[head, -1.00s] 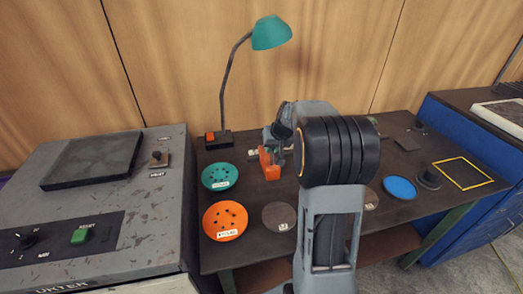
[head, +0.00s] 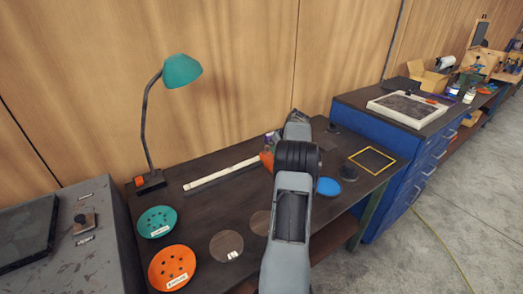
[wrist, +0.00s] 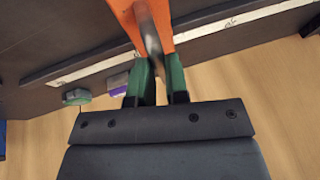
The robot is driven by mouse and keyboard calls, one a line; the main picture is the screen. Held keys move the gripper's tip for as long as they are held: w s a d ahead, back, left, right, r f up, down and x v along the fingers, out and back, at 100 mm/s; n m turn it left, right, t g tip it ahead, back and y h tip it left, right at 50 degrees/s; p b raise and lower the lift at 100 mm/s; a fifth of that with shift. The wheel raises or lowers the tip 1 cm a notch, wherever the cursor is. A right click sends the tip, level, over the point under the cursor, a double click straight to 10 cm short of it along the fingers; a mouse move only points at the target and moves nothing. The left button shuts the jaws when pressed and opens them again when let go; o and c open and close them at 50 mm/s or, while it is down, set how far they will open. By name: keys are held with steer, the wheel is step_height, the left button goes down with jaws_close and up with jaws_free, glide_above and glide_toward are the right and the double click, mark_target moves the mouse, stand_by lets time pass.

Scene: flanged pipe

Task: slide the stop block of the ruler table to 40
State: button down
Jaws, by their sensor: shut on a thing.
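The orange stop block (wrist: 163,22) sits at the white ruler strip (wrist: 95,71) in the wrist view. My gripper (wrist: 157,62) has its green fingers shut on the block. In the head view a bit of the orange block (head: 267,159) shows beside my arm, at the right end of the visible part of the ruler (head: 222,174). My arm hides the gripper's fingers and the ruler beyond it there. The scale marks are too small and partly covered, so I cannot read the block's position.
A teal lamp (head: 182,72) stands at the bench's back left. Teal (head: 157,222) and orange (head: 171,268) discs lie in front. A blue disc (head: 328,187) and a yellow-outlined square (head: 372,160) lie to the right. A green knob (wrist: 77,96) and a purple piece (wrist: 119,83) are near the ruler.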

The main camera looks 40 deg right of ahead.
steer(key=shift+s+d+p, duration=0.2)
steer(key=shift+d+p, duration=0.3)
steer(key=shift+d, duration=0.6)
steer(key=shift+s+d+p, duration=0.2)
steer(key=shift+d+p, duration=0.3)
steer(key=shift+d, duration=0.55)
steer(key=c, duration=1.1)
jaws_free()
steer(key=shift+r, duration=0.1)
steer(key=v, duration=1.3)
steer(key=shift+s+r, duration=0.2)
steer(key=shift+r, duration=0.1)
